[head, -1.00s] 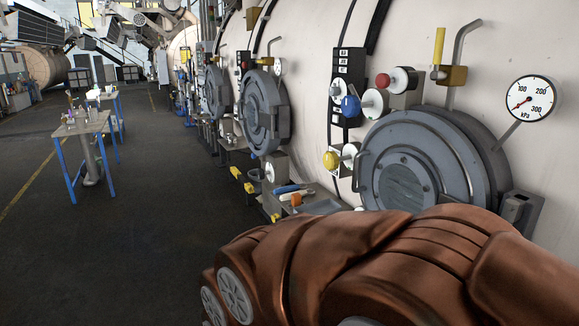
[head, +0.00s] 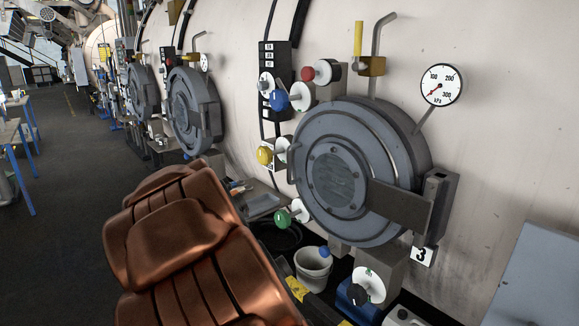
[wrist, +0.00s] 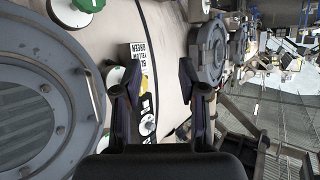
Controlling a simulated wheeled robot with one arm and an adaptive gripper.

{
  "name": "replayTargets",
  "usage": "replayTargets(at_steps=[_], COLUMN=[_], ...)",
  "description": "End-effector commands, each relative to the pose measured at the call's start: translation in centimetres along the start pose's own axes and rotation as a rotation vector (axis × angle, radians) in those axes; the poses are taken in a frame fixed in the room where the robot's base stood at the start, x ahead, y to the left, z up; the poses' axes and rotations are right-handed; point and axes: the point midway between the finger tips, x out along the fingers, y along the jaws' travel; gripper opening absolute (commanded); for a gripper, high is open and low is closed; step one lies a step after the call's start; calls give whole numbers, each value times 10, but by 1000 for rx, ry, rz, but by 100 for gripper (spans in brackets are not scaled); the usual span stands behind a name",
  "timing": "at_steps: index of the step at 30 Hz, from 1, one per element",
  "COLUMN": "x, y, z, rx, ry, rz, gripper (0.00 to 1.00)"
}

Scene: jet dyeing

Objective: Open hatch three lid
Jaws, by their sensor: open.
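The hatch three lid (head: 315,215) is a round grey disc on the pale vessel wall, with a bar handle (head: 291,162) at its left rim and a hinge arm (head: 398,207) at its right. It looks closed. A plate with "3" (head: 423,256) hangs below the hinge. In the wrist view the large grey lid at the left (wrist: 42,70) appears to be this one, partly cut off. My gripper (wrist: 158,75) is open and empty, its fingers pointing at the wall to the right of that lid. In the head view my copper-coloured arm shows, but my gripper is hidden.
A gauge (head: 440,85) has its needle near the low end. Red (head: 308,73), blue (head: 279,100), yellow (head: 265,155) and green (head: 283,219) knobs flank the lid. A bucket (head: 313,268) stands below. Other hatches (head: 193,112) lie further left. The floor at left is open.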

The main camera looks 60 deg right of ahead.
Motion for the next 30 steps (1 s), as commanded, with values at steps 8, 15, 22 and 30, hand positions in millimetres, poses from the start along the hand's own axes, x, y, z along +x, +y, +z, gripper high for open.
replayTargets(at_steps=[8, 15, 22, 30], x=[34, 36, 50, 79], y=[97, 126, 132, 142], z=[-75, -96, -105, -118], rx=[31, 27, 28, 29], ry=[325, 424, 426, 426], rz=[244, 317, 320, 318], gripper=[41, 41, 41, 41])
